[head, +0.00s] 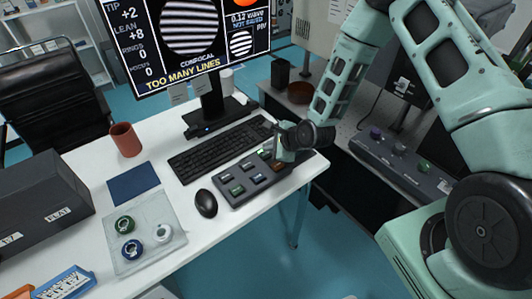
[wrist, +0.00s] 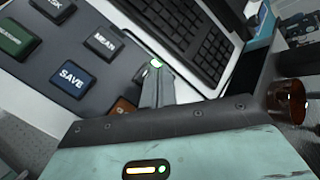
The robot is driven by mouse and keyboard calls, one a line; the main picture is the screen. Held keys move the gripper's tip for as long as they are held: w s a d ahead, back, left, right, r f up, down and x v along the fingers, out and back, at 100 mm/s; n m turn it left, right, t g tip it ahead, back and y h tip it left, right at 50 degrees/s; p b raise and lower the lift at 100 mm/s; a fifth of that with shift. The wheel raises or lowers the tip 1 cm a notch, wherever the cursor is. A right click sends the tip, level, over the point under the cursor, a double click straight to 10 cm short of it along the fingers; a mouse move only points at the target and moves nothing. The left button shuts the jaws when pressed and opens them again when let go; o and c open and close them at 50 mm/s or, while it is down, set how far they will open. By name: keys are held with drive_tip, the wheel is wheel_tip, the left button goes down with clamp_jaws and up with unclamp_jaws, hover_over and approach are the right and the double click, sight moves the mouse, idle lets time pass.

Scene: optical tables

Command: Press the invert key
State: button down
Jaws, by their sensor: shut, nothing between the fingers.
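The dark keypad (head: 232,199) lies at the front right of the white table, with two rows of keys. In the wrist view its labels include a blue SAVE key (wrist: 73,77) and a grey MEAN key (wrist: 103,43). An orange key (wrist: 122,107) is partly hidden by my gripper. No label reading invert is legible. My gripper (wrist: 157,72) is shut and empty, its fingertips over the far right end of the keypad, near a small green light. I cannot tell whether they touch it. In the head view my gripper (head: 268,154) covers that end.
A black keyboard (head: 220,148) lies behind the keypad, and a mouse (head: 206,203) to its left. The monitor (head: 200,40) shows stripes and "TOO MANY LINES". A tray (head: 150,217) with several ringed parts and a red-brown cup (head: 126,140) stand further left.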

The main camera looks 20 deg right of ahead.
sight(268, 156)
drive_tip(key=shift+r, duration=0.1)
wheel_tip(268, 156, up, 5)
drive_tip(key=p, duration=0.3)
drive_tip(key=shift+p, duration=0.4)
idle(0.5)
drive_tip(key=shift+a+r, duration=0.15)
drive_tip(key=shift+a, duration=0.05)
drive_tip(key=s+a+r+n+g+h, duration=0.1)
drive_tip(key=s+a+r+n+g, duration=0.55)
drive_tip(key=s+r+n, duration=0.65)
drive_tip(key=s+r+n+h, duration=0.1)
drive_tip(key=s+r+n, duration=0.5)
drive_tip(key=s+n, duration=0.2)
drive_tip(key=s+r+n+g+h, duration=0.1)
drive_tip(key=s+r+n, duration=0.4)
drive_tip(key=s, duration=0.6)
drive_tip(key=n+h, duration=0.1)
drive_tip(key=n, duration=0.1)
drive_tip(key=shift+s+r+n, duration=0.3)
drive_tip(key=shift+r+n, duration=0.05)
drive_tip(key=shift+n, duration=0.05)
